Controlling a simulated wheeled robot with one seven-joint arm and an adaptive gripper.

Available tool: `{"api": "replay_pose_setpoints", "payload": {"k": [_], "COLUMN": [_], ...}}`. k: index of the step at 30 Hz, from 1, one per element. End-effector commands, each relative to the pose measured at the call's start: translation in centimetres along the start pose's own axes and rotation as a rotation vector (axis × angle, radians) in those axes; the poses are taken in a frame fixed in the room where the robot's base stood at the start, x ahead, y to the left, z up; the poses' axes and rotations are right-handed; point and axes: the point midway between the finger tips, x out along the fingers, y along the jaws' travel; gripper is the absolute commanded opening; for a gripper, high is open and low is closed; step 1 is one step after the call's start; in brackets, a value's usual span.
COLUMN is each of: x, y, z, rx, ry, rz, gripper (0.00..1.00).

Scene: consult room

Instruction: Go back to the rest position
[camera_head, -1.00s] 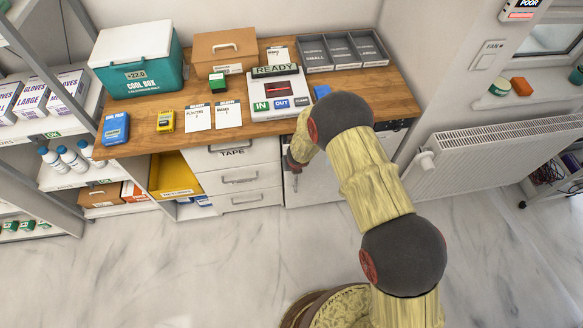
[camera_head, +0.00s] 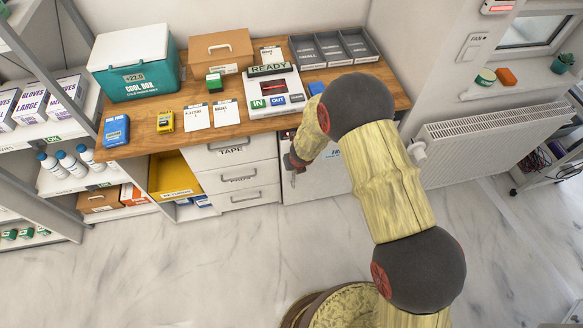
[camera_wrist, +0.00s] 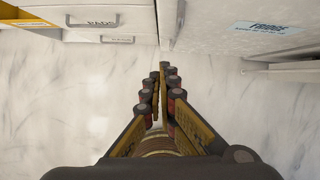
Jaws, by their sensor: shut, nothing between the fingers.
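My gripper (camera_head: 292,164) hangs in front of the cabinets under the wooden counter, pointing down. In the wrist view my gripper (camera_wrist: 162,74) has its fingertips together, with nothing held between them. Bare marble floor lies below it. My bent arm comes in from the lower right and partly hides the white fridge door (camera_head: 325,178).
The wooden counter (camera_head: 240,131) holds a teal cool box (camera_head: 135,75), a device reading READY (camera_head: 272,98) and grey trays (camera_head: 335,48). White drawers (camera_head: 237,175) and an open yellow bin (camera_head: 176,177) are below. A radiator (camera_head: 490,150) is at right.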

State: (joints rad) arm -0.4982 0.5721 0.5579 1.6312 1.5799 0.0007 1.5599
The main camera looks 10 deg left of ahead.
Motion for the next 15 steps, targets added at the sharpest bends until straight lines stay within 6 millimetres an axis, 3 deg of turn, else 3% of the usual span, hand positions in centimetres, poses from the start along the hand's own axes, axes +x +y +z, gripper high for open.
{"api": "replay_pose_setpoints", "payload": {"k": [5, 15], "x": [-1.38, -1.47], "y": [0.06, 0.07], "z": [0.01, -0.01], "rx": [0.0, -0.019], "ry": [0.0, 0.0], "rz": [0.0, 0.0], "gripper": [0.0, 0.0]}}
